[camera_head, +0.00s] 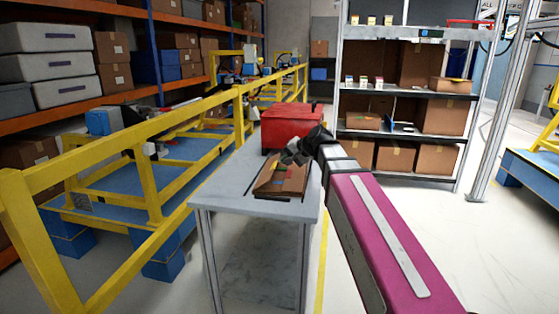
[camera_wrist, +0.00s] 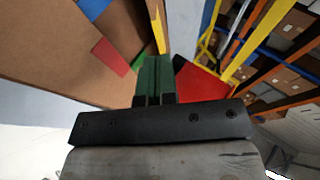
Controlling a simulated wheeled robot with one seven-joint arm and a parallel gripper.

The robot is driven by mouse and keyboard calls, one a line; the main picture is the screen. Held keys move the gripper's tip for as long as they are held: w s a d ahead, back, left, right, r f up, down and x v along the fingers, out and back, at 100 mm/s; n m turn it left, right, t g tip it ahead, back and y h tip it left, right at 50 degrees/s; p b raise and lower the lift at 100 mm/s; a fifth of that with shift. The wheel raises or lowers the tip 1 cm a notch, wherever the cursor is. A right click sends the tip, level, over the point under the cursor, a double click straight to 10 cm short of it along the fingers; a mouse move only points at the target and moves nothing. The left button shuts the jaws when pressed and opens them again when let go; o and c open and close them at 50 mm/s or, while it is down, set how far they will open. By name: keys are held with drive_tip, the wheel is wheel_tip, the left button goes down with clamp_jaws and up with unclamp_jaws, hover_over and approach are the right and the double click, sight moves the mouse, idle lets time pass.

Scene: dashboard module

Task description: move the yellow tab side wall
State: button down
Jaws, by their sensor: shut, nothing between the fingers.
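In the wrist view a narrow yellow tab (camera_wrist: 157,30) lies just beyond my gripper's fingertips. My gripper (camera_wrist: 157,62) has green fingers shut together, with nothing held. Contact with the yellow tab cannot be told. The brown cardboard module (camera_head: 283,181) lies on the grey table in the head view, with my gripper (camera_head: 287,161) over its far part. The yellow tab is not clear there. A red tab (camera_wrist: 110,57) and a blue tab (camera_wrist: 93,8) show on brown panels.
A red box (camera_head: 291,122) stands on the grey table (camera_head: 228,188) behind the module. A yellow railing (camera_head: 130,127) runs along the table's left. A shelf with cartons (camera_head: 403,155) stands at the back right. The near table top is clear.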

drive_tip(key=a+r+h, duration=0.1)
drive_tip(key=a+h, duration=0.1)
drive_tip(key=a+r+n+g+h, duration=0.1)
drive_tip(key=a, duration=0.1)
drive_tip(key=w+a+n+g+h, duration=0.1)
drive_tip(key=a+h, duration=0.1)
drive_tip(key=shift+a+r+h, duration=0.3)
drive_tip(key=shift+a+r, duration=0.1)
drive_tip(key=a+r+h, duration=0.4)
drive_tip(key=r+h, duration=0.2)
drive_tip(key=r, duration=0.2)
approach(274, 166)
drive_tip(key=shift+m, duration=0.4)
drive_tip(key=w+f, duration=0.1)
drive_tip(key=w+a+f, duration=0.1)
drive_tip(key=f, duration=0.1)
drive_tip(key=shift+w+a, duration=0.15)
drive_tip(key=shift+w, duration=0.2)
drive_tip(key=shift+d+f, duration=0.6)
drive_tip(key=shift+f, duration=0.2)
drive_tip(key=shift+d+f, duration=0.55)
drive_tip(key=shift+f, duration=0.25)
drive_tip(key=shift+s+d, duration=0.1)
drive_tip(key=shift+d+f, duration=0.15)
